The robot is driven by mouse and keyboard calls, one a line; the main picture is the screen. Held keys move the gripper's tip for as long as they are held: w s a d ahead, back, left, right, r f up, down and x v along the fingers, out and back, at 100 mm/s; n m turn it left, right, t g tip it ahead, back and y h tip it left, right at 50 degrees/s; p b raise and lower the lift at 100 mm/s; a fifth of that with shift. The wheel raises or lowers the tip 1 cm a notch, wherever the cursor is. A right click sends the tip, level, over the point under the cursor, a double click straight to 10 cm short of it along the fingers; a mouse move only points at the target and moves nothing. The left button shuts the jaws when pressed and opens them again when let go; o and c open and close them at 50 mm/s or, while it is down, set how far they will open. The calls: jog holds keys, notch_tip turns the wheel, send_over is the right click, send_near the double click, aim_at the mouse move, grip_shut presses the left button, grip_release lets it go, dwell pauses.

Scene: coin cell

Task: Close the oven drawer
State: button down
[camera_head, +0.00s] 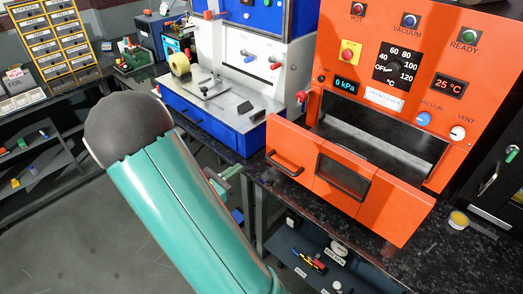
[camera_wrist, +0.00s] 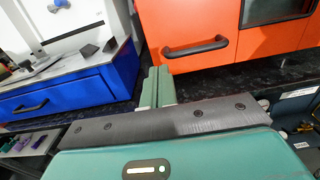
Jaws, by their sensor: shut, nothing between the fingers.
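The orange oven (camera_head: 345,110) stands on a dark speckled counter. Its drawer (camera_head: 398,207) is pulled out, with a black handle (camera_head: 285,164) on the left of the front and a dark window in the middle. The inside of the oven shows above it. In the wrist view the drawer front (camera_wrist: 215,25) and its handle (camera_wrist: 196,47) are ahead, right of the fingertips. My gripper (camera_wrist: 158,72) is shut and empty, pointing at the gap left of the drawer front. In the head view my teal arm hides most of the gripper.
A white and blue machine (camera_head: 240,60) with a blue drawer (camera_head: 200,125) stands left of the oven. A small yellow container (camera_head: 458,220) lies on the counter at right. Below is a shelf (camera_head: 325,260) with small items. Open floor is at left.

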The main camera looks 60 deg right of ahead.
aim_at(272, 144)
jog(key=d, duration=0.4)
jog(key=s+d, duration=0.1)
jog(key=d, duration=0.4)
jog(key=s+d, duration=0.1)
jog(key=d, duration=0.3)
jog(key=shift+d, duration=0.4)
jog(key=shift+d, duration=0.1)
jog(key=s+d, duration=0.2)
jog(key=d, duration=1.1)
jog(key=s+d, duration=0.2)
jog(key=d, duration=1.1)
jog(key=shift+s, duration=0.15)
jog(key=shift+s+d+r, duration=0.1)
jog(key=shift+d+r, duration=0.05)
jog(key=shift+d, duration=0.05)
jog(key=shift+a, duration=0.1)
